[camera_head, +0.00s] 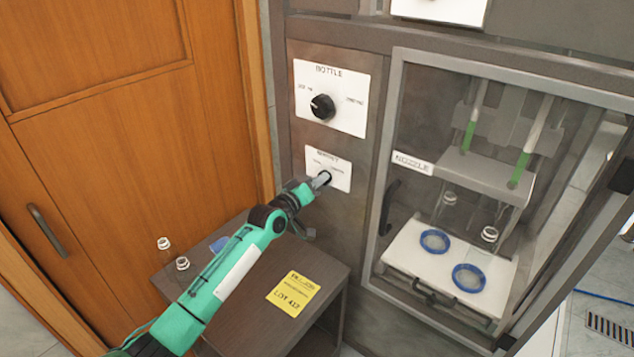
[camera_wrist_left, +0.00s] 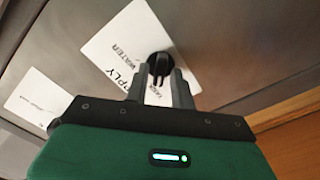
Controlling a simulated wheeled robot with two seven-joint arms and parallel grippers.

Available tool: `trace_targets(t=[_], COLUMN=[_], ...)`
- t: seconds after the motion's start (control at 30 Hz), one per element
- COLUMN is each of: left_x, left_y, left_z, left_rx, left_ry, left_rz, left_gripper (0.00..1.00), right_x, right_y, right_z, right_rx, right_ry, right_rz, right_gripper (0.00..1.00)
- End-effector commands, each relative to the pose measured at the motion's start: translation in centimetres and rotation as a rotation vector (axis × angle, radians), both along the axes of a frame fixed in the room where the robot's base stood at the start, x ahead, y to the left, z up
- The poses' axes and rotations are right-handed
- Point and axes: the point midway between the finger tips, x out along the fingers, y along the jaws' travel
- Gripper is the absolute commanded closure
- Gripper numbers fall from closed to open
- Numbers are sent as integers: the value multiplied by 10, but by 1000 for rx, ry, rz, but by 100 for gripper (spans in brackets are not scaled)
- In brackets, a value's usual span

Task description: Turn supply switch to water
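The supply switch is a black knob (camera_wrist_left: 159,66) on a white plate (camera_wrist_left: 123,42) marked SUPPLY, with WATER printed on one side. The other position's label is partly covered and unreadable. In the head view the plate (camera_head: 342,170) is on the grey machine's front, below the BOTTLE plate. My left gripper (camera_head: 322,180) reaches the knob from the lower left. In the left wrist view its two fingers (camera_wrist_left: 160,84) stand on either side of the knob, closed up against it. The knob's exact pointing direction is hard to tell. My right gripper is not in view.
The BOTTLE plate (camera_head: 355,100) with its own black knob is just above. A glass-fronted NOZZLE cabinet (camera_head: 398,110) with a handle is to the right.

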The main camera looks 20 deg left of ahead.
Motion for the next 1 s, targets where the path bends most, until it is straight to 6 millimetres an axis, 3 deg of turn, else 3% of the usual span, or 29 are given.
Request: trace_targets(t=[0.03,0.1,0.57,1.0], left_x=[0,0,0,-1], left_y=[0,0,0,-1], left_z=[0,0,-1,-1], left_rx=[0,0,66,401], left_ry=[0,0,-22,-144], left_rz=[0,0,-1,-1], left_gripper=[86,100,100,100], right_x=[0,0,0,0], right_y=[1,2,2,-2], right_z=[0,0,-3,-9], right_rx=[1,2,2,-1], right_ry=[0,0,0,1], right_rz=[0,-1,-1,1], right_gripper=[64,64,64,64])
